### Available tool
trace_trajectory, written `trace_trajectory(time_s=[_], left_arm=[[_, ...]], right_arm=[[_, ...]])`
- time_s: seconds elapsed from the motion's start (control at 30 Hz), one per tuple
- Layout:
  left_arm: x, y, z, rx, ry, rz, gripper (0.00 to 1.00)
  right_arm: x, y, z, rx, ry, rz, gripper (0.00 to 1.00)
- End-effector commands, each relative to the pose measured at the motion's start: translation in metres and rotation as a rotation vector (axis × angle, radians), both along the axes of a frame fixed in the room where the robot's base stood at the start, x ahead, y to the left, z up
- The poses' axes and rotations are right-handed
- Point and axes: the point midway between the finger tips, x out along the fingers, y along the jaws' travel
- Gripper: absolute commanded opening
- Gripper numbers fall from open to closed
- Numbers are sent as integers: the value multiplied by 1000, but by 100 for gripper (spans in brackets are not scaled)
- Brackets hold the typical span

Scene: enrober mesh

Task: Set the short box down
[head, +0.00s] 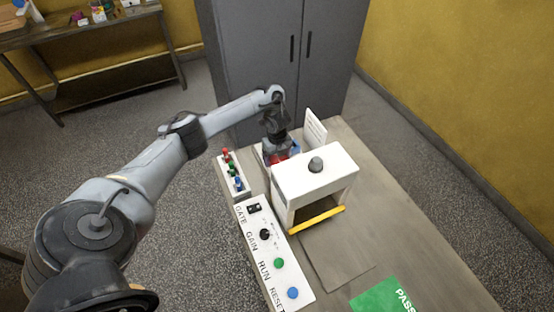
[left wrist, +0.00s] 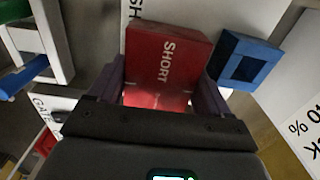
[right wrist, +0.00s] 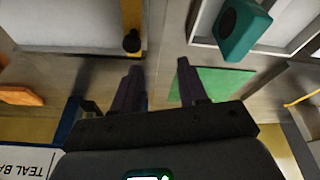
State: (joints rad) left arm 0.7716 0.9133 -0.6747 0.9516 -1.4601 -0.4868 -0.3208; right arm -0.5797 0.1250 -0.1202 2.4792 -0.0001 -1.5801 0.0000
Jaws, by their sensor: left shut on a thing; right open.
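The short box (left wrist: 165,60) is a red block marked SHORT in the left wrist view. My left gripper (left wrist: 160,95) is shut on it, with a dark finger on either side. In the head view the red box (head: 277,158) shows only in part under my left gripper (head: 276,145), behind the white machine. A white surface with printed letters (left wrist: 128,15) lies beyond the box; I cannot tell whether the box touches it. My right gripper (right wrist: 160,82) is open and empty in the right wrist view, with grey surface between its fingers.
A blue block with a square recess (left wrist: 243,60) sits close right of the red box. The white machine (head: 315,175) has a grey dome and yellow bar. A control panel (head: 270,255), a peg rack (head: 233,172) and a green PASS mat (head: 385,297) surround it. A teal block (right wrist: 242,28) sits in a tray.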

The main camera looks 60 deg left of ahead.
Motion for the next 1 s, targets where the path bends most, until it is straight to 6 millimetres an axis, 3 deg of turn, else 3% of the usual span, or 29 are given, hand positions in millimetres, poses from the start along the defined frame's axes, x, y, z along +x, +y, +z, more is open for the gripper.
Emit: trace_trajectory(time_s=[0.37,0.4,0.47,0.77,1.0], left_arm=[[1,0,-2,0,-1,0,43],[1,0,-3,0,-1,0,80],[0,0,-2,0,-1,0,89],[1,0,2,0,-3,0,89],[1,1,34,3,-3,-1,89]], right_arm=[[0,2,-1,8,-1,-6,43],[0,2,-1,9,-1,-5,43],[0,2,0,9,-1,-5,43],[0,2,2,8,-1,-6,43],[0,0,24,2,-1,-2,43]])
